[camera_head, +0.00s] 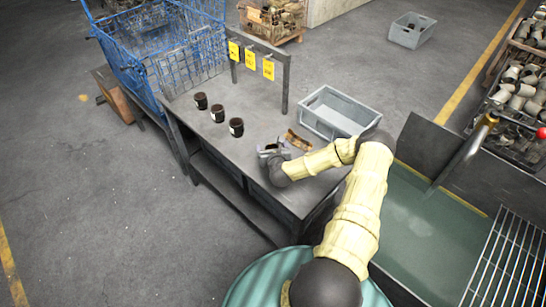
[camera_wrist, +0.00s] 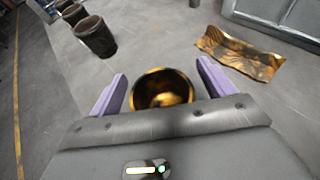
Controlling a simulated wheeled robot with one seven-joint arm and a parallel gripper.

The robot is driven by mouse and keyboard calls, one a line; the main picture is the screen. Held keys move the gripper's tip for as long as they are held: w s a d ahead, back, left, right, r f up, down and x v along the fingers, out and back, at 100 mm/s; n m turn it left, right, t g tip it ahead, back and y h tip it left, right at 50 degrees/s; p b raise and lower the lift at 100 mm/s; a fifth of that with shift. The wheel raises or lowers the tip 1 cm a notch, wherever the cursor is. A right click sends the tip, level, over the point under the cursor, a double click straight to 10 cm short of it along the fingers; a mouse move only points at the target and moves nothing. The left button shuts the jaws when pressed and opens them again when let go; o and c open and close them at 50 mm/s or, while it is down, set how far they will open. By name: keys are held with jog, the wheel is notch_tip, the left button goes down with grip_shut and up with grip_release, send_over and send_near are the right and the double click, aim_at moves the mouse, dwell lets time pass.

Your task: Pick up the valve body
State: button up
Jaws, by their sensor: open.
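A round, hollow, brassy part with a dark rim, which looks like the valve body (camera_wrist: 163,88), sits between the fingers of my gripper in the wrist view. My gripper (camera_wrist: 161,73) is open, with one purple finger on each side of it. I see a gap on both sides near the fingertips; the part's lower side is hidden behind the gripper's body. In the head view my gripper (camera_head: 270,150) is low over the grey workbench (camera_head: 258,105), near its front edge, and I cannot make out the part there.
Three dark cups (camera_head: 217,113) stand in a row on the bench. A curved brown-gold piece (camera_wrist: 240,54) lies beyond my gripper, near a grey crate (camera_head: 335,117). A frame with yellow tags (camera_head: 250,60) and a blue wire basket (camera_head: 165,50) are behind.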

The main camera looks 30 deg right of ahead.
jog(key=c, duration=1.3)
jog(key=shift+r, duration=0.1)
jog(key=shift+c, duration=0.2)
notch_tip(320, 180, up, 10)
jog(key=b, duration=0.2)
